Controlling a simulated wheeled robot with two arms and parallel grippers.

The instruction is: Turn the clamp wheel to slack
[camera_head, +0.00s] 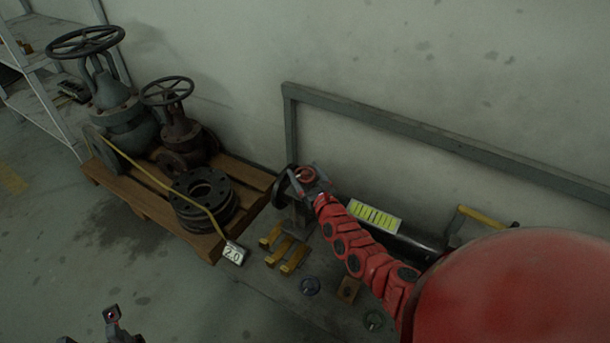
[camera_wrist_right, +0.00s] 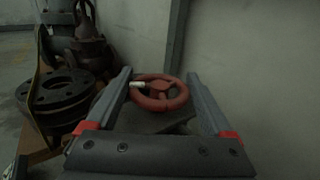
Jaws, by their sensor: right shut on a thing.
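The clamp wheel (camera_head: 305,174) is a small red handwheel on a dark stand by the wall. In the right wrist view the red wheel (camera_wrist_right: 160,104) lies between the two grey fingers, with a small white mark on its left rim. My right gripper (camera_head: 309,181) reaches in from the right and is shut on the wheel; the exact contact points are hard to see. A part of my left gripper (camera_head: 112,318) shows at the bottom left edge, away from the wheel.
A wooden pallet (camera_head: 147,209) at left carries two valves with large handwheels and dark flanges (camera_head: 190,215). A tag (camera_head: 234,253) reading 2.0 hangs off its edge. Yellow blocks (camera_head: 284,251) lie below the wheel. A grey rail (camera_head: 395,124) runs along the wall.

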